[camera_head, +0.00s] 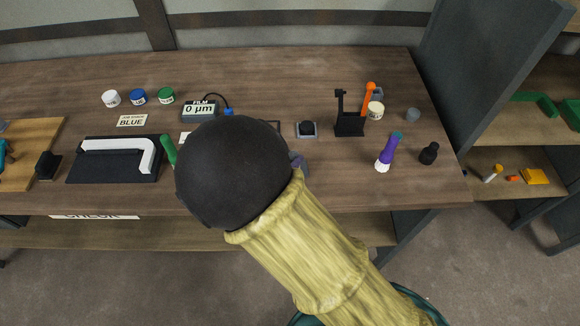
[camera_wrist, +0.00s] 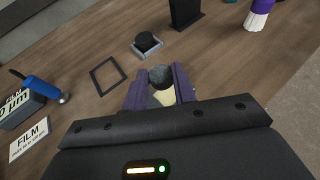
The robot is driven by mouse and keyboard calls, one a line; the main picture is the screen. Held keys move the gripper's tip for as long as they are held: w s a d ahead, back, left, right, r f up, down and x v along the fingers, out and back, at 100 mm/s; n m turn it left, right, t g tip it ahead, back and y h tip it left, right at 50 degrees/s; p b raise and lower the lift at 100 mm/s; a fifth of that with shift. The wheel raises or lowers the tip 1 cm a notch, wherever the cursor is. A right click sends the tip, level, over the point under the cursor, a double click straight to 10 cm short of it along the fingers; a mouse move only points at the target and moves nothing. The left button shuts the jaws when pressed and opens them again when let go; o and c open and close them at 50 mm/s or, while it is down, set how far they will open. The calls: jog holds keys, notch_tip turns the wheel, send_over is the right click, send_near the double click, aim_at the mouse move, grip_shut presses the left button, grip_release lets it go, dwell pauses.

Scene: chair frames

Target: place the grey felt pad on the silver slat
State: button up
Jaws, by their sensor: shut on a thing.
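My gripper (camera_wrist: 158,85) has purple fingers and is shut on a small rounded grey thing, seen in the wrist view; it looks like the grey felt pad (camera_wrist: 160,74). A cream patch shows below it between the fingers. In the head view my dark round wrist hides most of the gripper; a bit of purple finger shows at its right edge, over the bench. No slat is plainly silver. A pale, bent bar (camera_head: 120,144), possibly the silver slat, lies on a black mat (camera_head: 85,172) at the left, apart from my gripper.
In the wrist view a black square outline (camera_wrist: 106,75) lies on the wooden bench beside a grey tray with a black knob (camera_wrist: 148,43).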

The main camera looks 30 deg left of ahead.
jog(key=shift+f, duration=2.05)
jog(key=shift+f, duration=0.15)
jog(key=o, duration=0.9)
